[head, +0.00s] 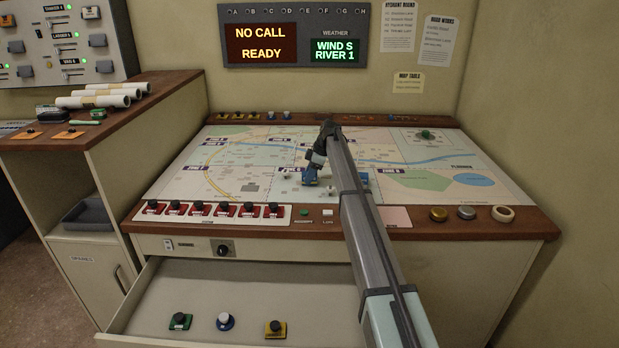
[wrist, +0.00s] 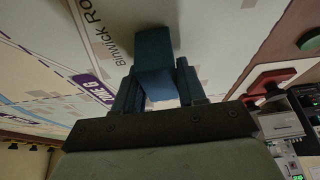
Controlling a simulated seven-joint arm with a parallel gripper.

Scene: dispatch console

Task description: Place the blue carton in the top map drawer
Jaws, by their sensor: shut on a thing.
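The blue carton (head: 310,179) is at the end of my gripper, low over the middle of the map table. My gripper (head: 314,166) points down and is shut on it. In the wrist view, the carton (wrist: 153,48) stands out between the two dark fingers. I cannot tell whether the carton touches the map. The map drawer (head: 260,286) under the tabletop is pulled open toward me. Several knobbed pieces lie near its front, and its back part is bare. My arm hides its right side.
Red switches (head: 213,210) line the table's front edge above the drawer. Round knobs (head: 466,213) and a tape roll (head: 503,214) sit at the front right. A side cabinet (head: 85,140) with rolled papers stands at left. A small blue patch (head: 361,178) shows beside my arm.

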